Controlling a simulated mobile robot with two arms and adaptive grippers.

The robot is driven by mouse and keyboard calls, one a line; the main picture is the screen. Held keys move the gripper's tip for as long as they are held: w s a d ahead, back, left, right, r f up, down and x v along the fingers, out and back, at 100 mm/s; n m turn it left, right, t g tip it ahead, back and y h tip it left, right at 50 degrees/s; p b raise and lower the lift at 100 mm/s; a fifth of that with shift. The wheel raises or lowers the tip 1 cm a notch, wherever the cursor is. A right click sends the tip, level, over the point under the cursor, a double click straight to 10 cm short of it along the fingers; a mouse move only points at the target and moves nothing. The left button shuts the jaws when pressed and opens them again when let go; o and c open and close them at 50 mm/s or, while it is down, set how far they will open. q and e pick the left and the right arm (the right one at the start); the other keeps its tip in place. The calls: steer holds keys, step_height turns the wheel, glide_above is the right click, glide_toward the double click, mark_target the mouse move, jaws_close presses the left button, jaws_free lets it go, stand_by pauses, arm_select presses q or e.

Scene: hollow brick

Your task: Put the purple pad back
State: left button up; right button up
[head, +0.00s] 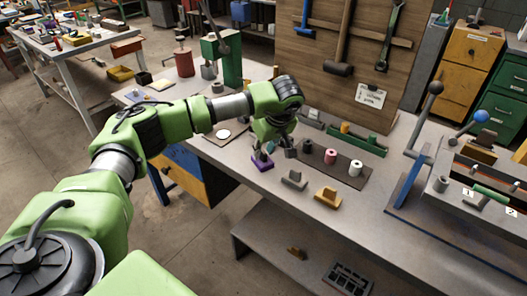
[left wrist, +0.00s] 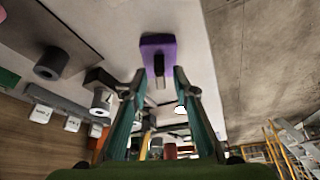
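The purple pad (head: 262,163) lies on the grey workbench (head: 232,150) near its front edge, below my left gripper. In the left wrist view the purple pad (left wrist: 158,43) is straight ahead, with a dark upright grip on it. My left gripper (head: 268,150) points down at the pad. In the left wrist view its two fingers (left wrist: 157,82) are apart, one on each side of the grip's line; I cannot tell whether they touch it. My right gripper is in neither view.
A grey pad (head: 294,181) and an orange pad (head: 327,197) stand to the right along the bench front. Behind them, a dark mat (head: 343,174) bears a pink spool (head: 331,156) and a white spool (head: 355,169). A blue-based lever device (head: 408,185) stands right.

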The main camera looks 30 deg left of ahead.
arm_select(q)
steer(key=b+v, duration=0.1)
steer(key=v, duration=1)
steer(key=shift+r+b, duration=0.15)
steer(key=shift+b, duration=0.25)
steer(key=shift+s+d, duration=0.1)
